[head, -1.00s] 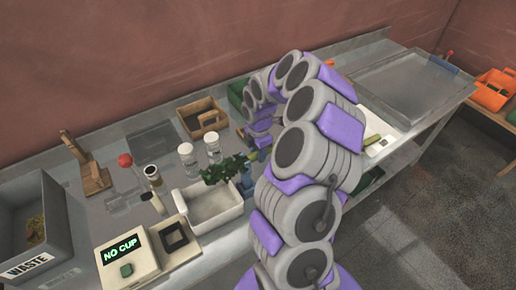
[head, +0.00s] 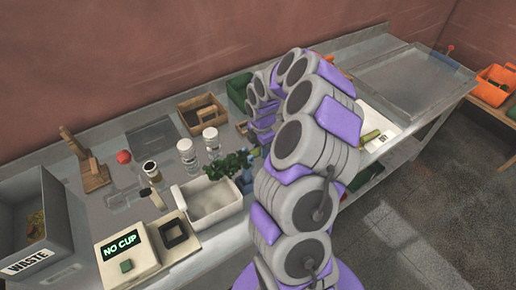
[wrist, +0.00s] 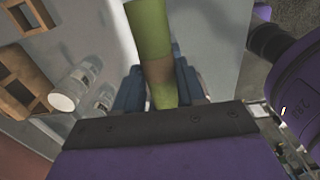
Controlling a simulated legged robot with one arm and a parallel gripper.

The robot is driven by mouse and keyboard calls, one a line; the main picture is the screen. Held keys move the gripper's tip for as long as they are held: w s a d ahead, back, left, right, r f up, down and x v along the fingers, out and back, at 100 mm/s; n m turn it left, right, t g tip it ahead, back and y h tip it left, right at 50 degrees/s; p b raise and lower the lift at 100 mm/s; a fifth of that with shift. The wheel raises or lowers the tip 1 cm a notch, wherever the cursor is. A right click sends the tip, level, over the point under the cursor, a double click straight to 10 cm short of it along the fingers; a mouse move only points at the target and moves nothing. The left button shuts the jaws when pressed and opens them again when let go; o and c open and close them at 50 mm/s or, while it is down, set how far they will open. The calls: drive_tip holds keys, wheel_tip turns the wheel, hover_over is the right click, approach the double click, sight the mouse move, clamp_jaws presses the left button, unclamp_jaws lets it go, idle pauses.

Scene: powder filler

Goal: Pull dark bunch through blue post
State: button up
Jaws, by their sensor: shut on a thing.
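The dark green leafy bunch (head: 229,164) hangs over the back right of a white bin in the head view. A small blue piece, apparently the blue post (head: 247,181), shows just right of the leaves, partly hidden by my arm. I cannot tell whether the bunch lies in it or beside it. In the wrist view my gripper (wrist: 162,92) has blue-grey pieces on both sides of a light green stem (wrist: 150,30) with a brownish band. It is shut on this stem, apparently the bunch's. In the head view my arm hides the jaws.
The white bin (head: 216,218) stands below the leaves. White-capped jars (head: 187,153) and a wooden caddy (head: 201,116) are behind it. A scale reading "NO CUP" (head: 127,255) and a grey waste bin (head: 52,215) are left. A metal tray (head: 415,82) lies far right.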

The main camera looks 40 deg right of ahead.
drive_tip(key=shift+s+d, duration=0.1)
drive_tip(key=shift+d, duration=0.9)
drive_tip(key=shift+d+p, duration=0.1)
drive_tip(key=shift+p, duration=0.2)
drive_tip(key=shift+s+d+p, duration=0.1)
drive_tip(key=shift+d+p, duration=0.3)
drive_tip(key=shift+d, duration=0.9)
drive_tip(key=shift+d, duration=0.15)
drive_tip(key=shift+s+d+p, duration=0.15)
drive_tip(key=shift+d+p, duration=0.25)
drive_tip(key=shift+d, duration=2.25)
drive_tip(key=shift+d, duration=0.1)
drive_tip(key=d+b, duration=0.1)
drive_tip(key=d, duration=0.4)
drive_tip(key=shift+s+d+f+b, duration=0.1)
drive_tip(key=shift+s+d+b, duration=0.05)
drive_tip(key=shift+d+b, duration=0.15)
